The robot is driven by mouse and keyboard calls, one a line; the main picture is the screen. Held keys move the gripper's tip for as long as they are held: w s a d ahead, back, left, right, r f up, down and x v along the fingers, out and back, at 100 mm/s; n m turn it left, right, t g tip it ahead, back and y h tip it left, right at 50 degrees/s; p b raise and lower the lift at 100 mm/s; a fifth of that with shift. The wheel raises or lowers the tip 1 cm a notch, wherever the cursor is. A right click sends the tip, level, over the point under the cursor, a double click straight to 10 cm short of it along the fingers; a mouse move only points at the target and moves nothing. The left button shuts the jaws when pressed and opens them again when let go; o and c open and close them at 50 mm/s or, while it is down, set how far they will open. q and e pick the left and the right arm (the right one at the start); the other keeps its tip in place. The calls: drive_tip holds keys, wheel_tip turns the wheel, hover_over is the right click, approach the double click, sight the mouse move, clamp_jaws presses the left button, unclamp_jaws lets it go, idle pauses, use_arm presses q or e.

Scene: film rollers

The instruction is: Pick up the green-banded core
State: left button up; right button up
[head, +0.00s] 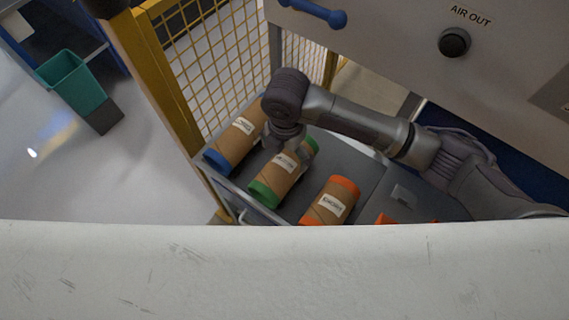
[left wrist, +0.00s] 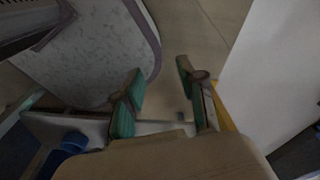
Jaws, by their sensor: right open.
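The green-banded core (head: 275,181) is a brown cardboard tube with green ends and a white label. It lies tilted on the grey cart, between a blue-banded core (head: 232,141) and an orange-banded core (head: 330,203). My right gripper (head: 290,154) is open and points down over the upper half of the green-banded core, hiding part of it. Whether the fingers touch the core or straddle it cannot be told. My left gripper (left wrist: 160,100) shows only in the left wrist view. Its green-padded fingers are apart, with nothing visible between them.
The cores lie on a grey cart (head: 362,176) with a metal rail. A yellow mesh fence (head: 215,70) stands behind it, and a grey machine panel (head: 400,50) rises at upper right. A teal bin (head: 72,82) stands at left. A broad white surface fills the head view's bottom.

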sight(286, 161)
drive_tip(key=f, duration=0.2)
drive_tip(key=shift+w+d+f, duration=0.1)
drive_tip(key=shift+w+f, duration=0.2)
drive_tip(key=shift+f, duration=0.05)
drive_tip(key=shift+f+p, duration=0.6)
drive_tip(key=shift+f, duration=0.35)
drive_tip(key=f, duration=0.2)
drive_tip(key=shift+a+f+p, duration=0.2)
drive_tip(key=shift+f+p, duration=0.15)
drive_tip(key=shift+f, duration=0.55)
use_arm(q)
drive_tip(key=shift+w+r, duration=0.75)
drive_tip(key=shift+r, duration=0.3)
use_arm(e)
drive_tip(key=c, duration=1.2)
